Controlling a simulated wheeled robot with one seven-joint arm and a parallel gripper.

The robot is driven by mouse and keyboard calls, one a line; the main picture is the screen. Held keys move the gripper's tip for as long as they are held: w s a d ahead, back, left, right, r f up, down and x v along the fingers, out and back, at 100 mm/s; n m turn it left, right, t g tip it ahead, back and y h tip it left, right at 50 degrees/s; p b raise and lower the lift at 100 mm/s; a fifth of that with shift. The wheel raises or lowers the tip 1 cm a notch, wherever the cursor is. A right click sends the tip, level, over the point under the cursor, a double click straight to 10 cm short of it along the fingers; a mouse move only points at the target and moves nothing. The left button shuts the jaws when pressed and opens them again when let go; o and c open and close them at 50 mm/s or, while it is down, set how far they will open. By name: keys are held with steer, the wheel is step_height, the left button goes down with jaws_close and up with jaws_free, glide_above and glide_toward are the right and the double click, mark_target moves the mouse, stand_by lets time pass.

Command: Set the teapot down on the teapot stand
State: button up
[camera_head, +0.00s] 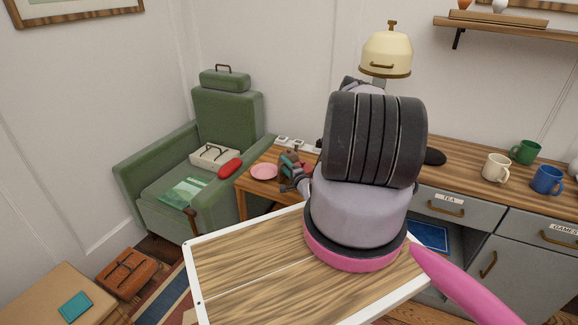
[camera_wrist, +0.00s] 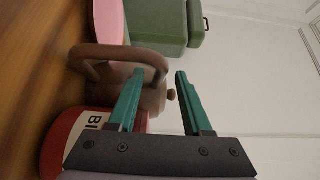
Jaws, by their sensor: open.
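A brown teapot (camera_wrist: 152,98) with a looped handle (camera_wrist: 112,52) and a small lid knob shows in the wrist view, tilted sideways by the camera angle. My gripper (camera_wrist: 158,74) is open, its teal fingers apart. One finger overlaps the teapot's body in the picture; the other is beyond the lid knob. I cannot tell whether either touches. In the head view my gripper (camera_head: 291,170) is low over the wooden side table, and the teapot there is mostly hidden. A flat black disc (camera_head: 435,157) on the counter may be the teapot stand.
A red tin (camera_wrist: 62,142) with partly hidden lettering stands close by the teapot. A pink plate (camera_head: 264,172) lies on the side table (camera_head: 257,188). Mugs (camera_head: 496,167) stand at the counter's right. A green armchair (camera_head: 228,120) is left. My arm hides the middle.

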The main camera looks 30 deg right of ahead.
jaws_close()
steer(key=shift+r, duration=0.1)
stand_by(1.2)
